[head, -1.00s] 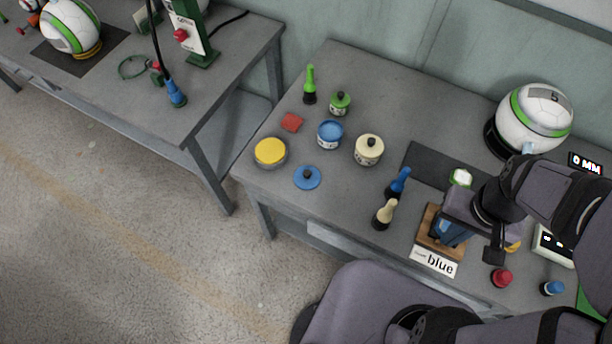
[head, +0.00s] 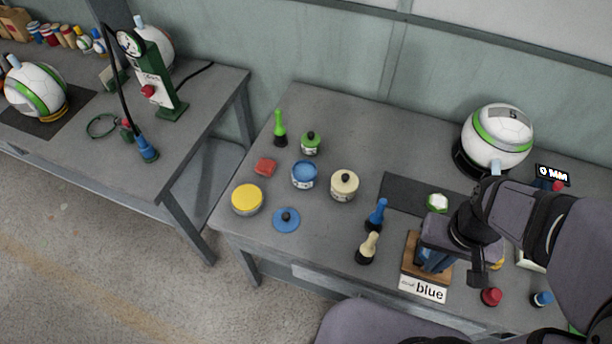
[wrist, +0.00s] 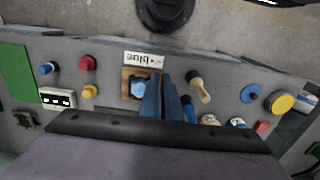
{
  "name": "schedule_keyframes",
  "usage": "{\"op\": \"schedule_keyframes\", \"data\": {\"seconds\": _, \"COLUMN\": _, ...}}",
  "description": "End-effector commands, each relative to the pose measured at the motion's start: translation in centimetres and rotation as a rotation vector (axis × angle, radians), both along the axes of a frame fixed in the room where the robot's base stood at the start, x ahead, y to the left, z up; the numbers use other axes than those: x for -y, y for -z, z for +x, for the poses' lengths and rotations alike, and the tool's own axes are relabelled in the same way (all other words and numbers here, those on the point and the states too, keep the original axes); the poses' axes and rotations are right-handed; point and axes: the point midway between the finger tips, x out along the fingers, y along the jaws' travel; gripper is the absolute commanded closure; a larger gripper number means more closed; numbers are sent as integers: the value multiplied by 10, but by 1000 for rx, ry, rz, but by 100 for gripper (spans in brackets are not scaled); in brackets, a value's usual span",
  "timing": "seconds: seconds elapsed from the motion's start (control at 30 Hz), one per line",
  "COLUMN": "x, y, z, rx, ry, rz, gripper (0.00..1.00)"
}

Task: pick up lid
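A round blue lid (head: 286,220) with a dark knob lies flat on the grey table, in front of an open blue pot (head: 304,174) and right of a yellow-topped tin (head: 247,199). The lid also shows at the right of the wrist view (wrist: 250,93). My gripper (head: 434,262) is well to the right of the lid, above a wooden block with a "blue" label. In the wrist view its two blue fingers (wrist: 162,85) lie side by side with no clear gap and look shut and empty.
A cream pot (head: 344,186), a green pot (head: 311,144), a red pad (head: 265,167) and a green brush-like tool (head: 280,128) stand near the lid. Blue (head: 376,215) and cream (head: 368,248) tools stand between lid and gripper. The table's front edge is close to the lid.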

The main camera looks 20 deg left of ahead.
Motion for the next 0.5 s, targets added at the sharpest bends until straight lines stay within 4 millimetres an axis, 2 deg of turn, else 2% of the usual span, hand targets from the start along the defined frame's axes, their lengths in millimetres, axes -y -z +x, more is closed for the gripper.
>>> {"op": "schedule_keyframes", "data": {"seconds": 0.03, "x": 0, "y": 0, "z": 0, "rx": 0, "ry": 0, "rz": 0, "gripper": 83}}
{"op": "schedule_keyframes", "data": {"seconds": 0.13, "x": 0, "y": 0, "z": 0, "rx": 0, "ry": 0, "rz": 0, "gripper": 60}}
{"op": "schedule_keyframes", "data": {"seconds": 0.5, "x": -3, "y": 4, "z": 0, "rx": 0, "ry": -15, "rz": 0, "gripper": 60}}
